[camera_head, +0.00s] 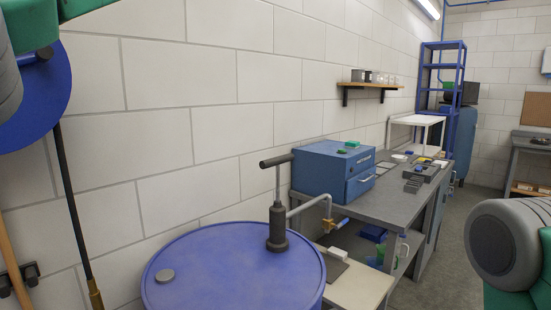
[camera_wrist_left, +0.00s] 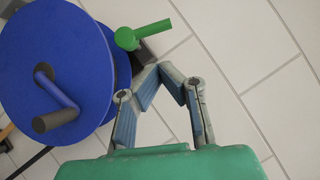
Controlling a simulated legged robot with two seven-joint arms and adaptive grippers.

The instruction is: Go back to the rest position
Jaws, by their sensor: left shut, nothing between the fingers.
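My left gripper (camera_wrist_left: 160,76) shows in the left wrist view, its fingers drawn in and empty. It is in front of the white block wall, to the right of a blue reel (camera_wrist_left: 60,70) with a dark-ended crank handle. A green handle (camera_wrist_left: 143,34) sticks out just beyond the fingers; whether they touch is hard to tell. In the head view, part of the blue reel (camera_head: 40,100) shows at the upper left, partly covered by my left arm. My left gripper is hidden there. My right arm shows at the lower right edge, but its gripper is out of view.
A blue drum (camera_head: 210,285) with a hand pump (camera_head: 277,220) stands in front. Behind it, a grey workbench (camera_head: 385,207) carries a blue drawer box (camera_head: 330,172). A wall shelf (camera_head: 370,86) and a blue rack (camera_head: 430,68) are farther back. Open floor (camera_head: 455,225) lies right of the bench.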

